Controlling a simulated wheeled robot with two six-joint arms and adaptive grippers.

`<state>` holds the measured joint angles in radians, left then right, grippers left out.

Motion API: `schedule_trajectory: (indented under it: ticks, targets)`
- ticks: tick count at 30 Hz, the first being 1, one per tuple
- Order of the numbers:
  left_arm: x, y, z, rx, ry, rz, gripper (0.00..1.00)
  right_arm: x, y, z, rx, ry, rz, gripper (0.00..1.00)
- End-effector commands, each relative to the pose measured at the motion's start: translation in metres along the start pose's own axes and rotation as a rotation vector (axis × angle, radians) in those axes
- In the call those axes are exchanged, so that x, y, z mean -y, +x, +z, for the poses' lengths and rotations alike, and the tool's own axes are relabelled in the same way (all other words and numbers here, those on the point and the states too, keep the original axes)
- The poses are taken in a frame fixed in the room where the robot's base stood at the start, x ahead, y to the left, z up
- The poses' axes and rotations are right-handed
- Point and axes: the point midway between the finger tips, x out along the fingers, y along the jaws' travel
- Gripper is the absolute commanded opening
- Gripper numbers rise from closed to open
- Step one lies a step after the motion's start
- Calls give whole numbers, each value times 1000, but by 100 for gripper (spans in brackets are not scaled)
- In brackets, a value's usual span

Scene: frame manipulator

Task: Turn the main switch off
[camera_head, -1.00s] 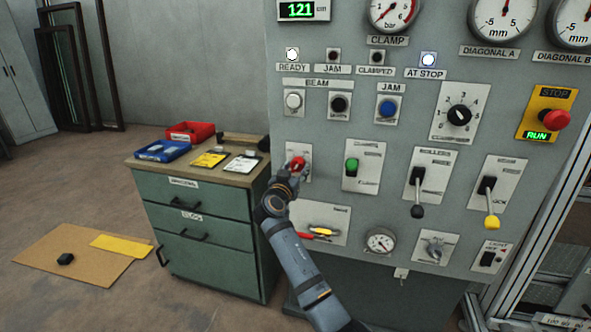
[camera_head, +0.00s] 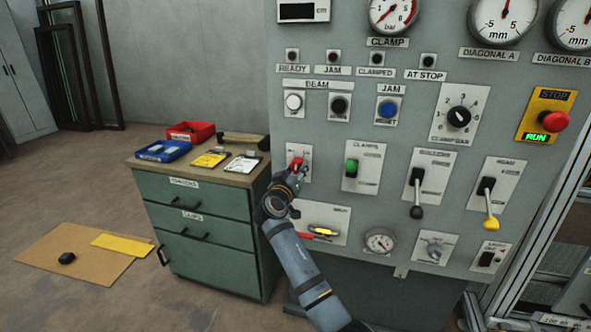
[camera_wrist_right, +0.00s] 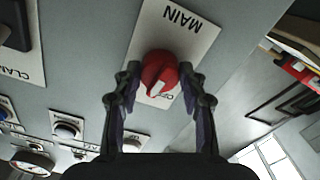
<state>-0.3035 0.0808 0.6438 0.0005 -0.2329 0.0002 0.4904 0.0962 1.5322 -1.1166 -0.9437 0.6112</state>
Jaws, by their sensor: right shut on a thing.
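The main switch is a red rotary knob (camera_head: 296,163) on a white plate at the left of the grey control panel. In the right wrist view the knob (camera_wrist_right: 160,72) sits between the fingertips, on a plate (camera_wrist_right: 205,22) that reads MAIN upside down. My right gripper (camera_head: 299,173) is shut on the knob, one finger on each side; it also shows in the right wrist view (camera_wrist_right: 160,84). The knob's pointer direction is hard to tell behind the fingers. The digital display (camera_head: 303,11) is dark, and the READY lamp (camera_head: 292,56) and AT STOP lamp (camera_head: 428,60) are unlit. My left gripper is not in view.
The green clamp switch (camera_head: 351,168), a black-knobbed lever (camera_head: 416,211) and a yellow-knobbed lever (camera_head: 491,222) are to the right. The red stop button (camera_head: 555,120) has a green-lit RUN sign. A green drawer cabinet (camera_head: 205,237) stands to the left.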

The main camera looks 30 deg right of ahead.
Motion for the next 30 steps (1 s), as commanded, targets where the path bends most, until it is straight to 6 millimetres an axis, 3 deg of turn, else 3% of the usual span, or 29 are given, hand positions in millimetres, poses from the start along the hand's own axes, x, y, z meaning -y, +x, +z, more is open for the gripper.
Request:
schedule_trajectory:
  ticks: [5,18,30]
  targets:
    - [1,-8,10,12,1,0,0,-1,0,-2,0,-166,0,10]
    - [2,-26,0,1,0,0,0,-2,0,-2,0,-518,0,10]
    - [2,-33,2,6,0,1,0,-1,0,-1,0,-659,0,10]
